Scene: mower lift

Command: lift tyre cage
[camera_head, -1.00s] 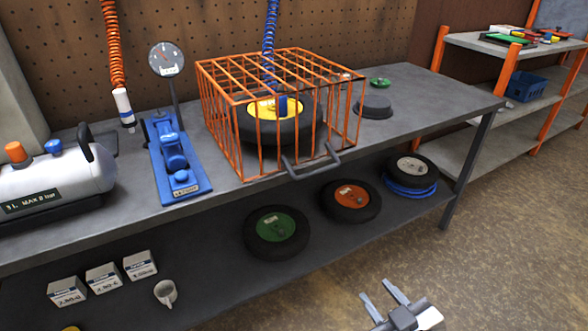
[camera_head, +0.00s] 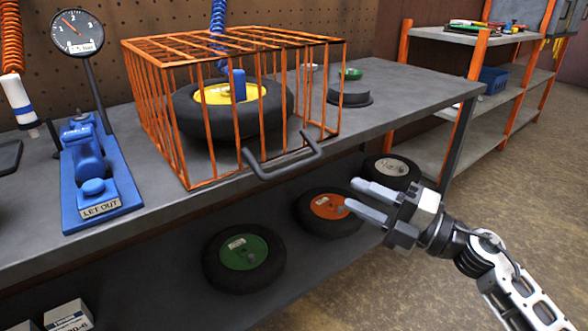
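The orange wire tyre cage (camera_head: 160,110) stands on the grey workbench (camera_head: 400,100). A black tyre with a yellow hub (camera_head: 265,112) lies inside it, with a blue fitting on the hub. A dark grey handle (camera_head: 283,165) sticks out from the lower front of the cage. My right gripper (camera_head: 355,193) is at the lower right, in front of the bench, open and empty. Its fingers point left, below and to the right of the handle, apart from it. My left gripper is not in view.
A blue "LET OUT" device (camera_head: 90,175) and a gauge (camera_head: 77,33) stand left of the cage. A dark round dish (camera_head: 350,95) lies to its right. Tyres with green (camera_head: 243,255) and orange (camera_head: 328,212) hubs lie on the lower shelf. An orange-posted rack (camera_head: 480,60) stands at right.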

